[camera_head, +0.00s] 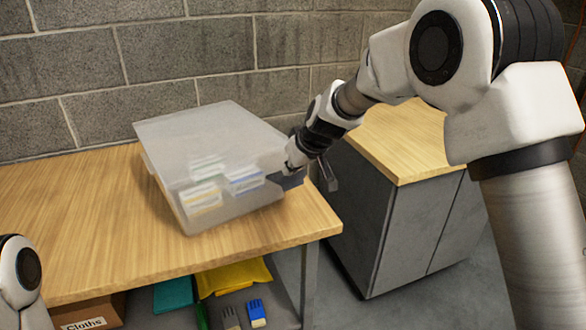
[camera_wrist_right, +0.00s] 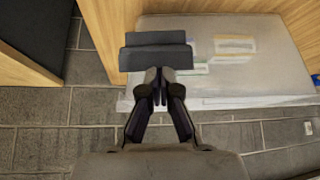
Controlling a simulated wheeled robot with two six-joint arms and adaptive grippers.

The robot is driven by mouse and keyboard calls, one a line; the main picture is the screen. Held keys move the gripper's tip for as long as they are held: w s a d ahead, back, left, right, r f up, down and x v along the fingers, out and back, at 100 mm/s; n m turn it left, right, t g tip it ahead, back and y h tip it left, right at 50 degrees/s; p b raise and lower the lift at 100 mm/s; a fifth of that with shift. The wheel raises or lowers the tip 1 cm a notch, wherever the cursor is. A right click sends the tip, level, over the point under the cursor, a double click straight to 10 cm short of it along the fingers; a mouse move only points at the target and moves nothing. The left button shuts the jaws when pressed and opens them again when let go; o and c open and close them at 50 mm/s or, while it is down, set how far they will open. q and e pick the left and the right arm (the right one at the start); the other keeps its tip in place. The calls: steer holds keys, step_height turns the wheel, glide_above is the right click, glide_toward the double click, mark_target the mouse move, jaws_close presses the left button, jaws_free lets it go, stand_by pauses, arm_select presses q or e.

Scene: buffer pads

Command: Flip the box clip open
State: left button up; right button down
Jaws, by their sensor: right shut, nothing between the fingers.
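A translucent box (camera_head: 225,135) with a lid stands on the wooden table, with small labelled packs showing through its wall. The box also fills the upper right of the right wrist view (camera_wrist_right: 275,50). A dark grey clip (camera_head: 291,182) sits at the box's right side. In the wrist view the clip (camera_wrist_right: 155,55) shows as two dark flat panels jutting past the box edge. My right gripper (camera_head: 290,165) is shut and empty, its fingertips (camera_wrist_right: 158,90) right at the clip's edge; I cannot tell whether they touch. My left gripper is out of view.
The table (camera_head: 90,220) is bare to the left of the box. A grey cabinet (camera_head: 385,215) with a wooden top stands to the right, across a gap. A brick wall (camera_head: 190,50) is behind. Cloths and a carton (camera_head: 90,312) lie on the lower shelf.

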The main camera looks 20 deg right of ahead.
steer(key=r+p, duration=0.3)
steer(key=r, duration=0.1)
steer(key=shift+w, duration=0.25)
steer(key=s+d+r, duration=0.2)
steer(key=s+r, duration=0.3)
steer(key=s, duration=0.3)
steer(key=s+f+g+p, duration=0.1)
steer(key=s+f+g, duration=0.45)
steer(key=f, duration=0.85)
steer(key=s+f+g+p, duration=0.2)
steer(key=s+f, duration=0.6)
steer(key=f, duration=0.5)
steer(key=s+f+m, duration=0.1)
steer(key=s+f, duration=0.2)
steer(key=s, duration=0.4)
steer(key=s+d+f+m+h+p, duration=0.1)
steer(key=s+f, duration=0.3)
steer(key=s, duration=0.3)
steer(key=s+f+m+h+p, duration=0.1)
steer(key=s+f, duration=0.3)
steer(key=s, duration=0.3)
steer(key=shift+s+d+m+t, duration=0.15)
steer(key=shift+d+m+t, duration=0.15)
steer(key=shift+m+t, duration=0.15)
